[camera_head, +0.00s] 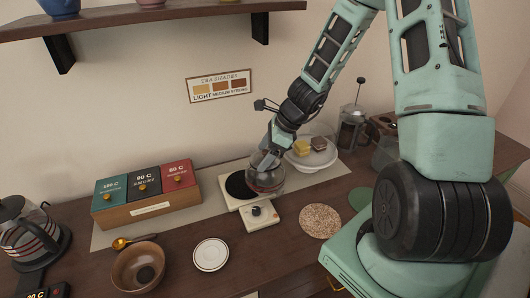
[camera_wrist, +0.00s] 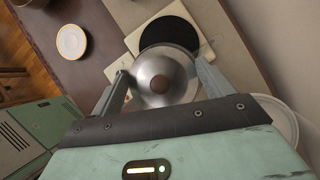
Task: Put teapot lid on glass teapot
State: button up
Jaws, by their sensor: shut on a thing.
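My gripper (camera_wrist: 163,84) points down over the counter, with its fingers on either side of a round, silvery domed piece with a brown centre, which looks like the teapot lid (camera_wrist: 165,68). In the head view the fingers (camera_head: 268,160) come down at the top of a round glass vessel, which looks like the glass teapot (camera_head: 266,183). The vessel is at the right side of a black disc on a pale board. The fingers hide much of its top, so I cannot tell whether the lid touches its rim.
A pale square block with a black knob (camera_head: 260,213) lies just in front. A white plate with food (camera_head: 312,160) and a cork mat (camera_head: 320,221) lie to the right. A saucer (camera_head: 210,255), a wooden bowl (camera_head: 138,268) and a box of tea drawers (camera_head: 147,210) are on the left.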

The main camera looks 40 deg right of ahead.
jog(key=shift+f, duration=0.15)
jog(key=o, duration=1)
jog(key=shift+c, duration=0.2)
jog(key=v, duration=1.7)
jog(key=shift+s, duration=0.15)
